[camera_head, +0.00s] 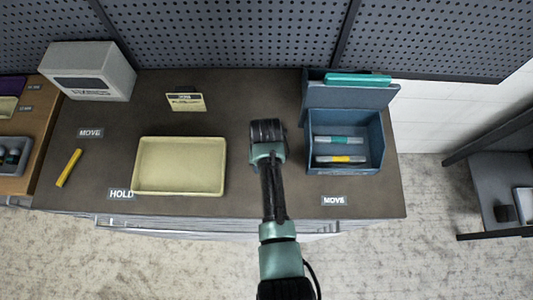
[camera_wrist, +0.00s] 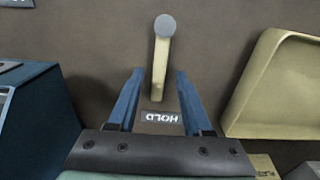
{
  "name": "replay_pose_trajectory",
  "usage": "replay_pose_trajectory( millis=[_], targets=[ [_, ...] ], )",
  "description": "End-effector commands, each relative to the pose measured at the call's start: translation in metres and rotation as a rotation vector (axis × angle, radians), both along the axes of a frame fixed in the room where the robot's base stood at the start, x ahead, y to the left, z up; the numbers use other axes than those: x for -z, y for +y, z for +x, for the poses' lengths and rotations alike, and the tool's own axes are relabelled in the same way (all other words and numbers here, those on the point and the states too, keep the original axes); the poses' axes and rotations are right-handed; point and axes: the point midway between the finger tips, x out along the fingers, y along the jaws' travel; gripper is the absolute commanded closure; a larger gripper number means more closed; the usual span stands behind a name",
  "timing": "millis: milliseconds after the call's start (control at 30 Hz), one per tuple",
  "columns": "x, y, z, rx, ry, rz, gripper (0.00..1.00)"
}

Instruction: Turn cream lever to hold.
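The cream lever (camera_wrist: 160,65) shows in the wrist view as a pale arm with a round grey cap at its upper end. Its free end lies close to the HOLD label (camera_wrist: 160,117). My gripper (camera_wrist: 160,73) is open, with one blue finger on each side of the lever and a visible gap on both sides. I cannot tell how far the fingers are above the surface. In the head view my gripper (camera_head: 267,134) is over the table between the cream tray and the blue box, and the cream lever is hidden beneath my arm.
The empty cream tray (camera_head: 178,191) is left of my gripper; the open blue box (camera_head: 345,163), holding pens, is right. A MOVE label (camera_head: 333,200) lies before the box.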

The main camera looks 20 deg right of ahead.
Motion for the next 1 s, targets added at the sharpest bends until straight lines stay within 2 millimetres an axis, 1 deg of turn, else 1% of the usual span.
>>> replay_pose_trajectory(
  millis=[233, 367, 467, 800, 900, 1000],
  targets=[
    [-0.003, 0.000, 0.000, 0.002, 0.000, 0.000, 0.50],
    [-0.015, 0.000, 0.001, 0.002, -0.002, -0.001, 0.50],
    [-0.031, 0.000, 0.001, 0.002, -0.004, -0.001, 0.50],
    [-0.101, 0.000, 0.001, 0.001, -0.005, -0.002, 0.50],
    [-0.115, 0.000, 0.001, 0.000, -0.003, -0.001, 0.50],
    [-0.124, 0.000, 0.001, 0.000, -0.002, -0.001, 0.50]
  ],
)
